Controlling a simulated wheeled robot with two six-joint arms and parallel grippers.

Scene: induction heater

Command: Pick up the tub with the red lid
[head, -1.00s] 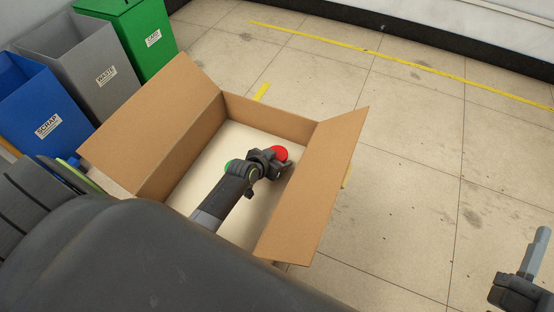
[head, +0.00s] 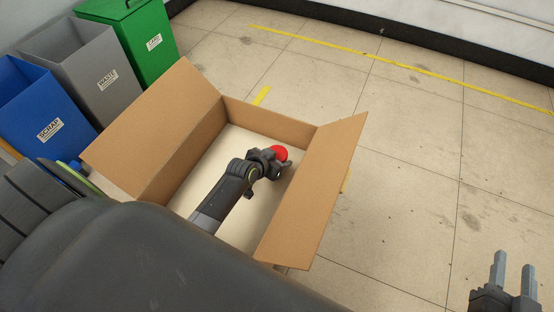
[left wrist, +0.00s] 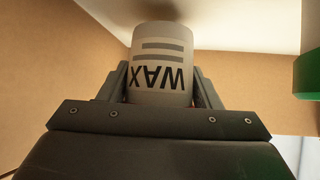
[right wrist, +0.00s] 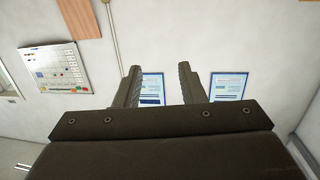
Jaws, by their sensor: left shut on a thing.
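The red lid (head: 280,153) of a tub shows in the head view, inside the open cardboard box, just beyond my left gripper (head: 279,170). In the left wrist view the tub (left wrist: 160,60) is pale with WAX in dark letters, upside down in the picture. The left gripper's fingers (left wrist: 160,88) are on either side of the tub, shut on it. I cannot tell whether the tub touches the box floor. My right gripper (head: 514,268) is open and empty, outside the box at the lower right.
The cardboard box (head: 312,190) has its flaps spread around my left arm. A green object (left wrist: 307,75) is at the right edge of the left wrist view. Blue (head: 38,110), grey (head: 85,75) and green bins (head: 140,45) stand at the left. The floor (head: 420,160) at right is clear.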

